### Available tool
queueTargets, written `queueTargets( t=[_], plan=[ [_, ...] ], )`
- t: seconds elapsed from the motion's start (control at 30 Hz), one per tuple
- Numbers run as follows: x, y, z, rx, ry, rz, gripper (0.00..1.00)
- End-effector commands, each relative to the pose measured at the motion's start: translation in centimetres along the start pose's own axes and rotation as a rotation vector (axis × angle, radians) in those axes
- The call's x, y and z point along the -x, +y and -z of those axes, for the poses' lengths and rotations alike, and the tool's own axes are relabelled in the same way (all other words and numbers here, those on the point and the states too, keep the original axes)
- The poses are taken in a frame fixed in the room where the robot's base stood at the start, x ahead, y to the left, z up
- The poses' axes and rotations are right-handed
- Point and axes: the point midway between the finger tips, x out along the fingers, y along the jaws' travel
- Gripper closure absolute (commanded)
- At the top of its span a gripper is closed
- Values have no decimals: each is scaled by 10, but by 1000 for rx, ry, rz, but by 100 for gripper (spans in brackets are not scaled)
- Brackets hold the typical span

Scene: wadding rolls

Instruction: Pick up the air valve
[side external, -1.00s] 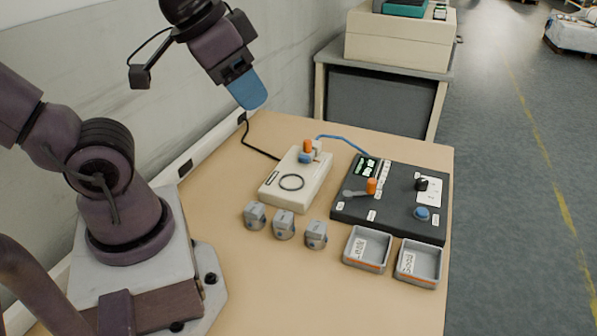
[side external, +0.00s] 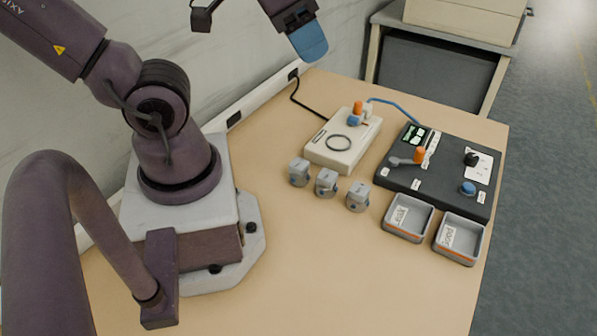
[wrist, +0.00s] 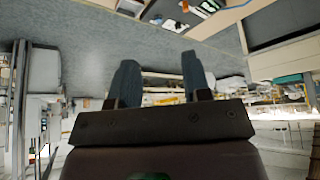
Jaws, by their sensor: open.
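A fitting with an orange top and a blue body (side external: 357,112) stands on a cream box (side external: 329,158), with a blue hose running from it; it looks like the air valve, though I cannot read a label. My gripper (side external: 312,42) is high above the table's back edge, apart from everything. In the wrist view its two blue fingers (wrist: 160,78) are spread with nothing between them.
A dark control panel (side external: 405,180) with an orange lever, a black knob and a blue button lies right of the box. Two grey labelled trays, left (side external: 388,228) and right (side external: 440,250), sit before it. The table front (side external: 330,280) is clear. A wall stands behind.

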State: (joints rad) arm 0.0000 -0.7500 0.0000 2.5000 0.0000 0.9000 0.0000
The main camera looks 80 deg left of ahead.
Motion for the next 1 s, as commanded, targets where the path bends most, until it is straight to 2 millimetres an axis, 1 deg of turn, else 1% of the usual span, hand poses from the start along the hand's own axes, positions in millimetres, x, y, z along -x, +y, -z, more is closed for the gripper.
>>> queueTargets(
  t=[0.03,0.07,0.1,0.13,0.4,0.47,0.57,0.67,0.7,0.77,0.83,0.97,1.0],
  plan=[
    [0,0,0,0,0,0,44],
    [0,0,0,0,0,0,37],
    [0,0,0,0,0,0,28],
    [0,0,0,0,0,0,24],
    [0,1,0,-5,-3,-2,24],
    [-5,2,-1,-10,-26,-7,24],
    [-22,0,-5,6,-113,-26,24],
    [-50,-3,-14,80,-247,-66,24],
    [-63,-5,-17,138,-302,-81,24],
    [-82,-8,-23,245,-379,-94,24],
    [-104,-13,-31,393,-459,-88,24],
    [-143,-30,-50,716,-573,-10,24],
    [-154,-36,-56,824,-596,33,24]
  ],
)
